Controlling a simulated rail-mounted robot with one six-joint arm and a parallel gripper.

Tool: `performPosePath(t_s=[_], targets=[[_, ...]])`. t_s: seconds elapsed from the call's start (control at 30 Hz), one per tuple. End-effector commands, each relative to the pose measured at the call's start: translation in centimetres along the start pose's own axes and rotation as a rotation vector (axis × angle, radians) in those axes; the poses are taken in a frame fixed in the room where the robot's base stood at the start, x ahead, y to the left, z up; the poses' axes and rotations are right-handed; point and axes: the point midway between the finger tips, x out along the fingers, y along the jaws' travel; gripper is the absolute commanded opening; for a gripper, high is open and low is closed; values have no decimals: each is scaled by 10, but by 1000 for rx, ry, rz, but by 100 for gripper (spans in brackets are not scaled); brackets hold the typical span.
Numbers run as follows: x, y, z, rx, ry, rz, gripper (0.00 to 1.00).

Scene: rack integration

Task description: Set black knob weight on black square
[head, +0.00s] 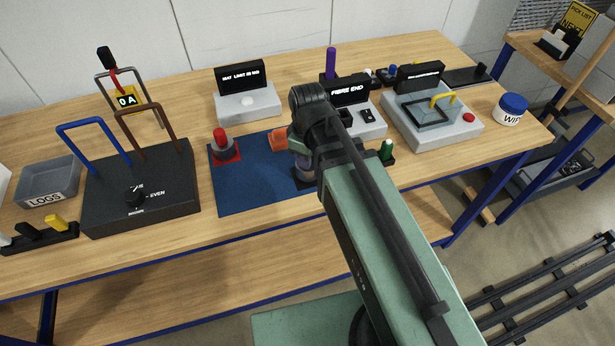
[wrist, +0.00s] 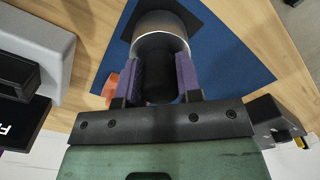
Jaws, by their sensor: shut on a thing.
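The black knob weight (wrist: 165,22) is a silver cylinder with a black knob. My gripper (wrist: 160,78) has its purple fingers shut on that knob. The black square (wrist: 195,18) lies on the blue mat (head: 240,187) and shows around the far side of the weight in the wrist view. In the head view, a corner of the black square (head: 303,184) shows below the weight (head: 304,172), partly hidden by my arm. The weight is over the square and looks upright; I cannot tell whether it touches the square.
A red knob weight (head: 222,147) stands on a red square at the mat's left. An orange piece (head: 279,139) is close to my gripper. A green knob piece (head: 387,151) is right of my arm. The FIBRE END box (head: 365,124) stands behind. The mat's front left is clear.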

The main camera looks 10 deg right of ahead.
Motion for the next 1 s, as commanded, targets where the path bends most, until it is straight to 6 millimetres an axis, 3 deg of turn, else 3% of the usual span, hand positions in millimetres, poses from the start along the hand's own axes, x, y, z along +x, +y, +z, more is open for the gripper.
performPosePath(t_s=[0.87,0.9,1.0], targets=[[13,0,0,0,0,0,0],[12,0,0,0,0,0,37],[12,0,0,0,0,0,53]])
